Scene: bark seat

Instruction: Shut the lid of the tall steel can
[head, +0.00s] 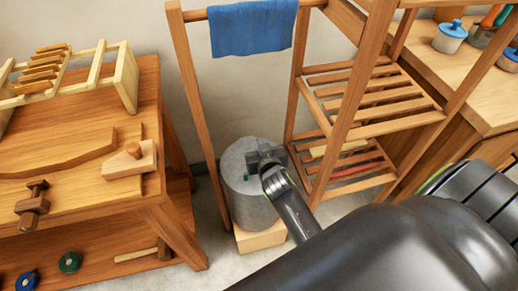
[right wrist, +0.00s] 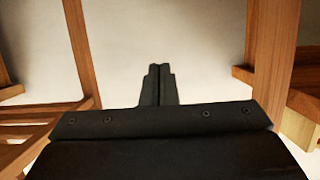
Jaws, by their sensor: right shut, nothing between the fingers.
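The tall steel can (head: 246,203) stands on a pale wooden block on the floor, between the wooden posts of a rack. Its grey lid (head: 235,158) shows at the top, partly hidden by my right gripper. I cannot tell whether the lid lies fully flat on the rim. My right gripper (head: 258,157) is shut and empty over the can's top; I cannot tell if it touches the lid. The right wrist view shows its closed fingers (right wrist: 158,84) against the pale wall, with no can in sight. My left gripper is not in view.
The wooden rack (head: 350,105) has slatted shelves close to the right of the can and a blue towel (head: 252,27) on its rail above. A workbench (head: 90,180) with wooden tools stands left. Small lidded jars (head: 449,37) sit on the bench at the right.

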